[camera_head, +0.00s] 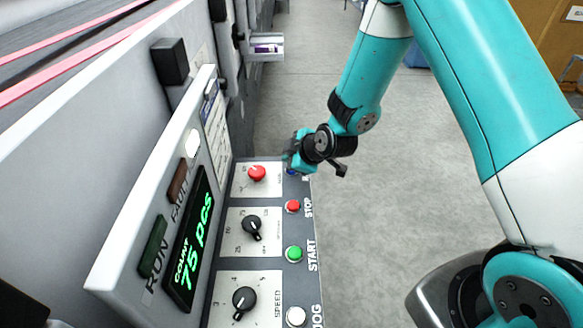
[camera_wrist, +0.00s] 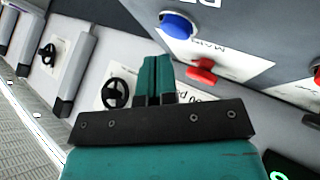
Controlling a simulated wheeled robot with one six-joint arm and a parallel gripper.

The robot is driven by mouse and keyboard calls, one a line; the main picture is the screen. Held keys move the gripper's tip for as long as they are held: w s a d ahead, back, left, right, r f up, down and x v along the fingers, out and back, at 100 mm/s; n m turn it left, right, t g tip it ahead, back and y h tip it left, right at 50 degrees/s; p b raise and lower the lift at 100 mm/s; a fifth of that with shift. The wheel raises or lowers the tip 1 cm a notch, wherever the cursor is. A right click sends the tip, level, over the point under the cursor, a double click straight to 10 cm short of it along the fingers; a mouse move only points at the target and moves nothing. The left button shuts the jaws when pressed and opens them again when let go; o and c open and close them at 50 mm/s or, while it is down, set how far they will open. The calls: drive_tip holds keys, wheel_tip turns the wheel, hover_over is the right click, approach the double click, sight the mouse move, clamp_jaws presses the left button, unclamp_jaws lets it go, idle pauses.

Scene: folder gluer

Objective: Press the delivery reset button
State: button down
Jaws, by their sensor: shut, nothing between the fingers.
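The blue button (camera_head: 292,172) is at the far end of the control panel's right column in the head view, mostly hidden by my gripper (camera_head: 291,153). Only an "R" of its label shows there. In the wrist view the blue button (camera_wrist: 180,24) is fully visible at the top, with a cut-off label beside it. My gripper (camera_wrist: 155,80) is shut and empty, its teal fingers together. In the wrist view the fingertips are below and left of the button, apparently apart from it. I cannot tell their exact distance from the panel.
Near the blue button are a red knob (camera_head: 257,173), a red STOP button (camera_head: 292,206) and a green START button (camera_head: 294,254). Black dials (camera_head: 251,226) and a slanted display board (camera_head: 190,240) stand left. Open grey floor (camera_head: 400,200) lies right.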

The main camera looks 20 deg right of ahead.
drive_tip(key=shift+f, duration=0.15)
drive_tip(key=shift+f+b, duration=0.3)
drive_tip(key=shift+b, duration=0.35)
drive_tip(key=shift+f+b, duration=0.5)
drive_tip(key=shift+b, duration=0.05)
idle(0.8)
drive_tip(key=shift+r, duration=0.15)
drive_tip(key=shift+r+p, duration=0.4)
drive_tip(key=shift+r, duration=0.4)
drive_tip(key=shift+r+p, duration=1.5)
drive_tip(key=shift+r, duration=1)
